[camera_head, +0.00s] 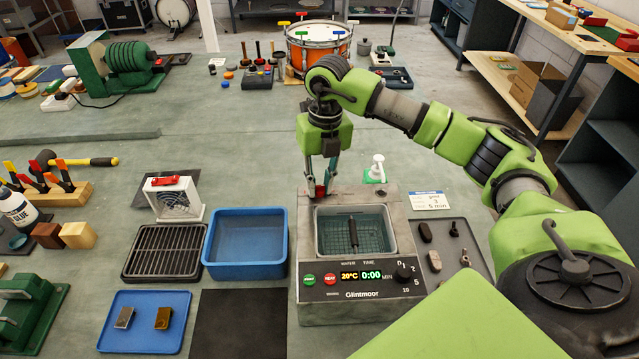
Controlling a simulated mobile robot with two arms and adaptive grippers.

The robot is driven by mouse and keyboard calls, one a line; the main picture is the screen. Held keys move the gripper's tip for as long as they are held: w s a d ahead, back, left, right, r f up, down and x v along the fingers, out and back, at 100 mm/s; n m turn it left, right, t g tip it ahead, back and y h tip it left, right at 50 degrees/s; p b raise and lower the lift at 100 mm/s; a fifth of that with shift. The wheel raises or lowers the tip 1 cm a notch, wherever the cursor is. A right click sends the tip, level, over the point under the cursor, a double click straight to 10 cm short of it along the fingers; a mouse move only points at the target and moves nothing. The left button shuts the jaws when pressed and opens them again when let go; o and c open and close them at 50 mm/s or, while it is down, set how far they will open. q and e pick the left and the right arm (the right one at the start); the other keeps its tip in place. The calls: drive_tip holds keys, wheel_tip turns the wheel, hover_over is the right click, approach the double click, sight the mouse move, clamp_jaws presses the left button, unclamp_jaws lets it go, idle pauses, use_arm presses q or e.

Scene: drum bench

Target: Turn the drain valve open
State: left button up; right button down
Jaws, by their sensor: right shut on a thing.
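The grey Glintmoor cleaner (374,292) stands on the bench at the centre, with a wire basket (378,236) in its tank. Its display reads 20°C and 0:00. A small red part, seemingly the drain valve handle (321,191), shows at the cleaner's back left corner. My right gripper (325,182) points down there and is shut on this red part; the fingers partly hide it, so its turn angle cannot be told. My left gripper is not in view.
A blue tub (246,243), a black rack (164,251) and a white fan unit (173,199) stand left of the cleaner. A white-topped bottle (377,168) stands close behind it. A dark tray (447,250) with small parts lies to its right.

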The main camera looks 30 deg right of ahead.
drive_tip(key=shift+w+d+r+m, duration=0.1)
drive_tip(key=shift+r+m, duration=0.05)
drive_tip(key=shift+m, duration=0.25)
drive_tip(key=c, duration=1.9)
unclamp_jaws()
wheel_tip(320, 180, up, 12)
drive_tip(key=shift+s+d, duration=0.2)
drive_tip(key=shift+d, duration=0.15)
